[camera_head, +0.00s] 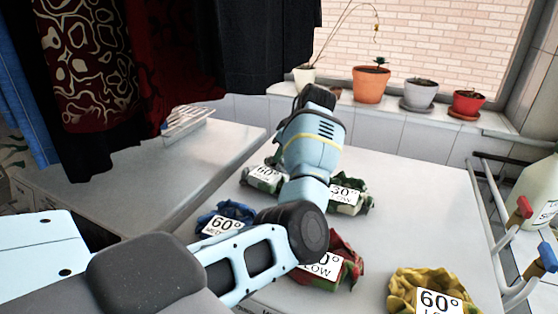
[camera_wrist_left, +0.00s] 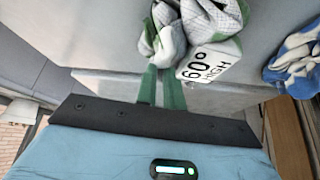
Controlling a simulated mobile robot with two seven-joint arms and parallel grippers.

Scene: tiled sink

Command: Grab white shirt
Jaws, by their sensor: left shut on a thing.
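In the left wrist view, my left gripper (camera_wrist_left: 160,72) has its two green fingers close together at the edge of a whitish cloth with grey-green patches (camera_wrist_left: 213,22). It is shut on this cloth, which has a "60° HIGH" label. In the head view, my left arm reaches over the white worktop and its forearm hides the fingers. A green-and-white cloth (camera_head: 262,184) with a 60° label lies left of the forearm. I cannot tell whether it is the held one. Another, labelled LOW (camera_head: 346,206), lies to the right. My right gripper is not in view.
Blue (camera_head: 240,211), red (camera_head: 349,265) and yellow (camera_head: 405,283) labelled cloths lie on the worktop (camera_head: 420,220). Flower pots (camera_head: 370,88) line the windowsill.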

